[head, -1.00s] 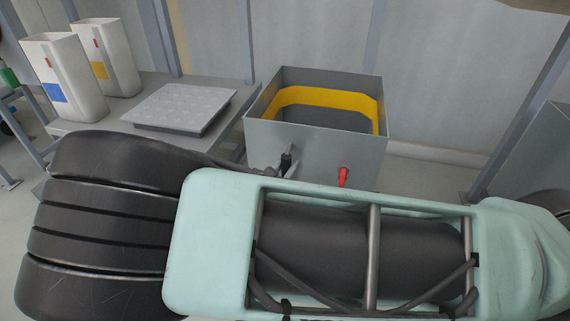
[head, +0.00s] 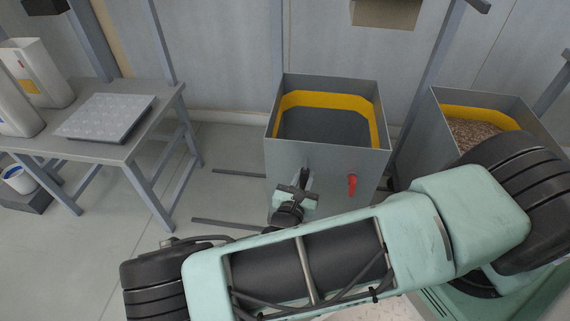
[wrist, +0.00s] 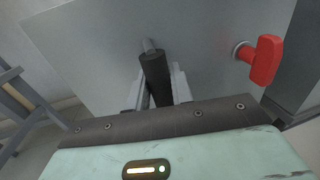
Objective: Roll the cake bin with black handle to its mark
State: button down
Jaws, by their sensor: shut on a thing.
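The grey cake bin (head: 330,160) is a square open-topped box with a yellow band inside. It stands against the back wall in the head view, just left of a second bin. Its front face shows in the wrist view (wrist: 200,70), with a black handle (wrist: 155,75) and a red knob (wrist: 265,60) to the right of it. My gripper (wrist: 158,92) is shut on the black handle; in the head view my gripper (head: 300,188) meets the bin's front, where my arm partly hides the handle. The inside of the bin looks dark, with no pellets visible.
A second grey bin (head: 440,110) holding brown pellets stands at the right. A table (head: 140,140) with a pale tray (head: 105,117) and white containers (head: 40,75) is at the left. Dark floor lines (head: 228,224) lie on clear floor between table and bin.

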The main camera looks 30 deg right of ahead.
aim_at(338, 170)
jog(key=s+d+p, duration=0.1)
jog(key=d, duration=0.1)
jog(key=s+d+p, duration=0.2)
jog(key=s+d, duration=0.1)
jog(key=shift+d+r, duration=0.2)
jog(key=shift+d, duration=0.1)
jog(key=shift+s+d+f+p, duration=0.2)
jog(key=shift+s+d+p, duration=0.15)
jog(key=shift+s+d, duration=0.2)
jog(key=c, duration=1.3)
grip_release()
jog(key=shift+a, duration=0.1)
jog(key=v, duration=1.7)
jog(key=shift+s, duration=0.15)
jog(key=shift+a, duration=0.1)
